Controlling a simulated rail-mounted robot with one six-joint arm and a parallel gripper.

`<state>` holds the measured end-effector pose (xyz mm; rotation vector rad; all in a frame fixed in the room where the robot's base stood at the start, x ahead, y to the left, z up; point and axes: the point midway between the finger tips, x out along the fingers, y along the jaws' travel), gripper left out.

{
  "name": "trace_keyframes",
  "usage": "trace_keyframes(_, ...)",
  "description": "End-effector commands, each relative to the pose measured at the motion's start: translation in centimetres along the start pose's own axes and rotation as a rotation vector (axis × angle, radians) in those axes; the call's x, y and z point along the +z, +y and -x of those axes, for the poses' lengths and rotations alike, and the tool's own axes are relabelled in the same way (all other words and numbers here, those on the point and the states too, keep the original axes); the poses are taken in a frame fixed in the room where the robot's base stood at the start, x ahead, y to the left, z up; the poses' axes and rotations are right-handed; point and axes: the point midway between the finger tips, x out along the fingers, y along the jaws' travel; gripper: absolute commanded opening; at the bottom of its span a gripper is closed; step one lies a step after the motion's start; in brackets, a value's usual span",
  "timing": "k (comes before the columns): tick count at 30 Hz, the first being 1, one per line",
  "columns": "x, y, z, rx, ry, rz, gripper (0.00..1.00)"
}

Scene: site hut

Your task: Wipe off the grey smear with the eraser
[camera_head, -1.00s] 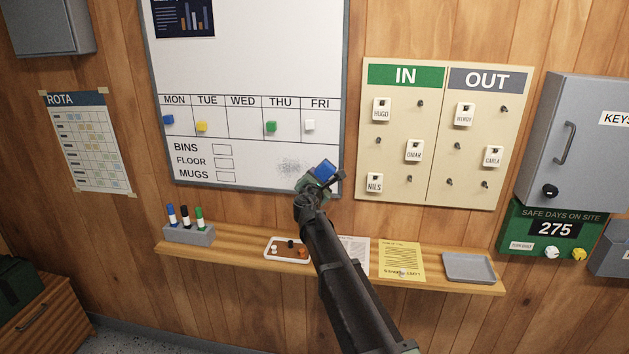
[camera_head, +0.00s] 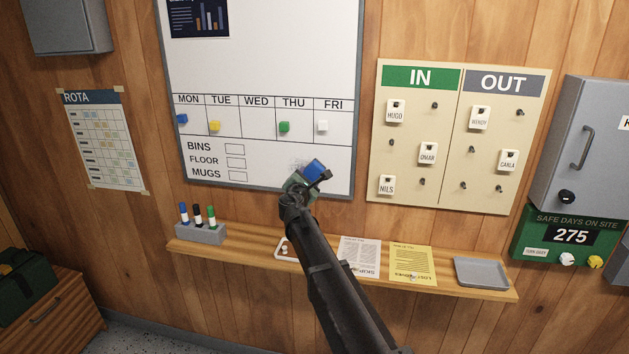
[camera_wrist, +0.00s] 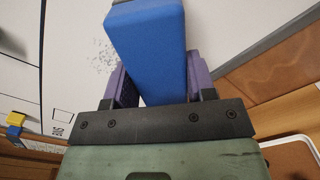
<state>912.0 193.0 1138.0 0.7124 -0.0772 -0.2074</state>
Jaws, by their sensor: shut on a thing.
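My gripper (camera_head: 318,181) is shut on the blue eraser (camera_head: 314,168) at the lower right of the whiteboard (camera_head: 265,60). In the wrist view the eraser (camera_wrist: 150,50) sits between the two purple-grey fingers (camera_wrist: 158,82) and reaches up over the board. The grey smear (camera_head: 299,163) is a speckled patch, partly hidden behind the eraser and gripper in the head view. In the wrist view the smear (camera_wrist: 102,58) shows just left of the eraser. I cannot tell whether the eraser touches the board.
Below the board runs a wooden shelf (camera_head: 225,250) with a marker holder (camera_head: 200,233), a small tray (camera_head: 283,253), papers (camera_head: 360,256) and a grey tray (camera_head: 481,272). Several magnets sit on the weekday row. The IN/OUT board (camera_head: 455,190) hangs close on the right.

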Motion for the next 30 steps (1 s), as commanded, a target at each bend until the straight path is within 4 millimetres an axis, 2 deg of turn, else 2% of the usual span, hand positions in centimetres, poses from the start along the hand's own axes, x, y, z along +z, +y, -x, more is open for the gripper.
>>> trace_keyframes(5,-0.2,0.2,0.0,0.000,0.000,0.000,0.32)
trace_keyframes(15,-2.3,2.6,-0.3,0.000,0.000,0.000,0.32)
trace_keyframes(23,-2.7,3.2,-0.3,0.001,0.000,0.000,0.32)
trace_keyframes(30,-4.5,5.1,-0.2,0.001,0.001,0.000,0.32)
